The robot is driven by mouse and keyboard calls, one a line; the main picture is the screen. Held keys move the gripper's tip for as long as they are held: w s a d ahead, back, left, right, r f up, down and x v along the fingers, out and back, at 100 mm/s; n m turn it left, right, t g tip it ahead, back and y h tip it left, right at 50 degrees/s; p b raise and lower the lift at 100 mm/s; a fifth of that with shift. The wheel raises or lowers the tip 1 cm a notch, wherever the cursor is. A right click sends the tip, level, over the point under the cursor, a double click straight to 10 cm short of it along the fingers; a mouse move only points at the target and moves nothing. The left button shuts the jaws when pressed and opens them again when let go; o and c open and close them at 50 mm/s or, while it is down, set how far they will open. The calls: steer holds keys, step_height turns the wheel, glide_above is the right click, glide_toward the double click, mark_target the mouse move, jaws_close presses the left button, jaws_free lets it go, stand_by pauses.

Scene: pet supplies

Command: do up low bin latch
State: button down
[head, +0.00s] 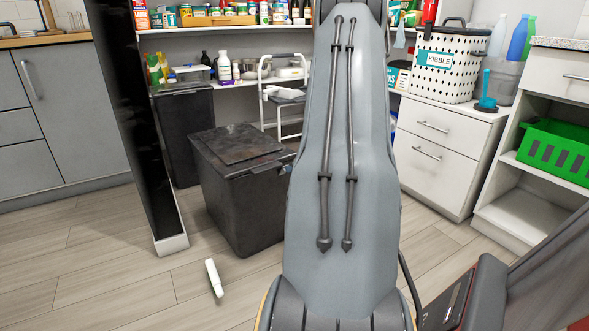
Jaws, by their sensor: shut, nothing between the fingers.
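A low dark bin (245,210) with a scuffed lid (237,145) stands on the floor left of my arm. Its lid lies down on the body. A small dark part, perhaps the latch, shows at the front rim under the lid; I cannot tell whether it is fastened. My raised grey arm covers the middle of the view and hides what is just right of the bin. A small bluish-grey piece shows between the bin's right corner and my arm; I cannot tell what it is. My gripper is not in view.
A white tube (214,278) lies on the floor before the bin. A dark upright panel (150,130) stands left of it. A taller dark bin (182,135) and a white step stool (267,100) are behind. White drawers (435,150) stand right. The front-left floor is mostly clear.

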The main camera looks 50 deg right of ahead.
steer(key=shift+r, duration=0.1)
stand_by(0.7)
steer(key=shift+r+p, duration=0.5)
steer(key=shift+r, duration=0.2)
